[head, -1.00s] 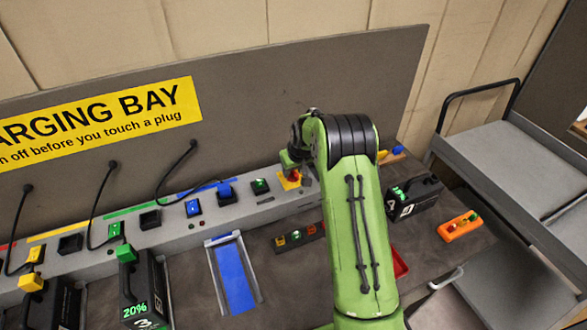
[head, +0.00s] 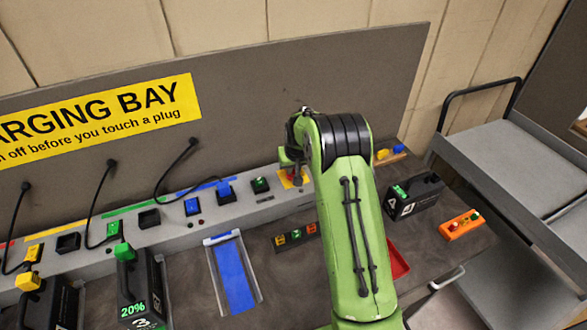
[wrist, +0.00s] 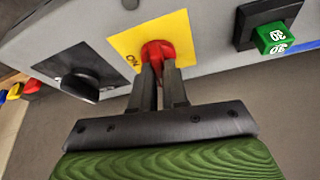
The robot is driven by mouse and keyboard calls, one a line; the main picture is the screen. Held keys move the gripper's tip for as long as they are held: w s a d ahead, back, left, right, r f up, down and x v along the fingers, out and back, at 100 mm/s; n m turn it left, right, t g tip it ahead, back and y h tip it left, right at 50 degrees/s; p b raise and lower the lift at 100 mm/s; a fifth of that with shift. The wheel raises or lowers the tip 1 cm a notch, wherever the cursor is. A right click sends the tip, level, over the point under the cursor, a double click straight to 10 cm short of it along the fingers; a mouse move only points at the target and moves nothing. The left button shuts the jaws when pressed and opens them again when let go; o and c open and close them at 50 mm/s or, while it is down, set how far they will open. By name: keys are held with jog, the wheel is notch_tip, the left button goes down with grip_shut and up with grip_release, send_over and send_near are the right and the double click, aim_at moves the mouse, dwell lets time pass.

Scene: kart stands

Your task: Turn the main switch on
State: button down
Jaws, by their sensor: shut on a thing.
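The main switch is a red knob (wrist: 157,48) on a yellow plate (wrist: 180,28) marked ON in the wrist view. In the head view, the yellow plate (head: 287,182) sits at the right end of the grey charging strip, and my arm and gripper cover most of the knob. My gripper (wrist: 160,68) is shut on the red knob, one dark finger on each side of it. The fingertips hide the near side of the knob, so I cannot tell its exact turn.
Along the grey strip (head: 180,228) are sockets and plugs with cables. A blue-floored tray (head: 234,275), a black battery case (head: 413,195) and an orange box (head: 461,224) are on the bench.

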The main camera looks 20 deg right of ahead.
jog(key=m+h+b, duration=0.1)
jog(key=m, duration=0.2)
jog(key=shift+a+m, duration=0.15)
jog(key=shift+m, duration=0.15)
jog(key=m+h, duration=0.1)
jog(key=m, duration=0.1)
jog(key=m+g, duration=0.1)
jog(key=m, duration=0.1)
jog(key=shift+w+a+m+g+h, duration=0.1)
jog(key=shift+w+m+g+h, duration=0.05)
jog(key=shift+m+g+h, duration=0.2)
jog(key=m+g+h+p, duration=0.1)
jog(key=m+p, duration=0.1)
jog(key=m, duration=0.2)
jog(key=shift+w+r, duration=0.1)
jog(key=shift+m+g+p, duration=0.85)
jog(key=shift+m+p, duration=0.4)
jog(key=shift+m, duration=0.5)
jog(key=c, duration=1.1)
grip_release()
jog(key=shift+c, duration=0.2)
jog(key=p+v, duration=0.3)
jog(key=v, duration=1.2)
jog(key=shift+a+r, duration=0.2)
jog(key=shift+r, duration=0.05)
